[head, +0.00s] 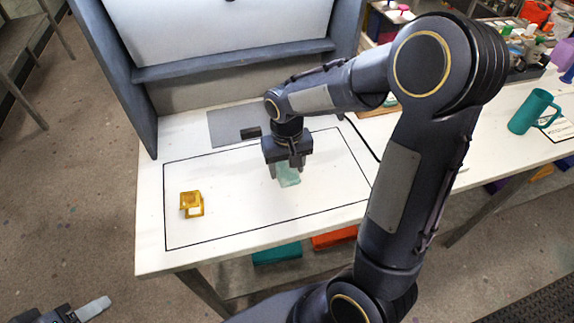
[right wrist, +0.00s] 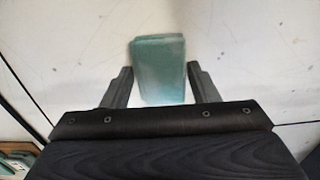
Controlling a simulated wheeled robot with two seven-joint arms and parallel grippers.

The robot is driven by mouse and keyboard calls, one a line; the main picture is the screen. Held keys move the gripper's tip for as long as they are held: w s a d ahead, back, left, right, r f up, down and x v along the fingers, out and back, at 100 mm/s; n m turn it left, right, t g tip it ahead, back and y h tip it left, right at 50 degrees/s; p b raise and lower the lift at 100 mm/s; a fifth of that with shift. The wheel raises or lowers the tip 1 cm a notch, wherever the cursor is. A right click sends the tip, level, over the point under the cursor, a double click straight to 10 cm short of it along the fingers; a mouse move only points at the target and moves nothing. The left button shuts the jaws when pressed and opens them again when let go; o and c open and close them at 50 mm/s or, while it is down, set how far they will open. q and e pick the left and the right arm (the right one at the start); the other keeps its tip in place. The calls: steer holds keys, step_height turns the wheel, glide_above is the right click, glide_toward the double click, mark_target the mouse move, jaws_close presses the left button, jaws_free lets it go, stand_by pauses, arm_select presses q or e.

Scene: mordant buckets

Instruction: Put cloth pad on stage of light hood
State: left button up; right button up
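The teal cloth pad (head: 289,177) is between the fingers of my right gripper (head: 286,171), above the white table. In the right wrist view, the pad (right wrist: 160,70) fills the gap between the fingertips (right wrist: 160,72) and sticks out past them; both tips appear to touch its sides. The light hood (head: 235,70) stands at the back of the table, with dark side walls and a pale sloped panel. A flat grey plate (head: 228,122) lies before it, partly behind my gripper; I cannot tell whether this is the stage. Part of my left gripper (head: 92,308) shows at the bottom left.
A small yellow frame-like object (head: 191,204) sits inside the black outline, left of my right gripper. A small dark block (head: 251,132) is at the plate's front edge. A teal mug (head: 533,112) stands far right. The outlined area is otherwise mostly clear.

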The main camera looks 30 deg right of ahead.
mark_target(287, 169)
steer(key=shift+o, duration=1.3)
step_height(287, 169, up, 12)
steer(key=s+a+t+y, duration=0.2)
steer(key=s, duration=0.6)
steer(key=s+a+n+t+y, duration=0.1)
steer(key=s+a+t, duration=0.1)
steer(key=s, duration=0.7)
steer(key=shift+f+t+y+p, duration=0.3)
steer(key=shift+f+t+y, duration=0.15)
steer(key=shift+t, duration=0.35)
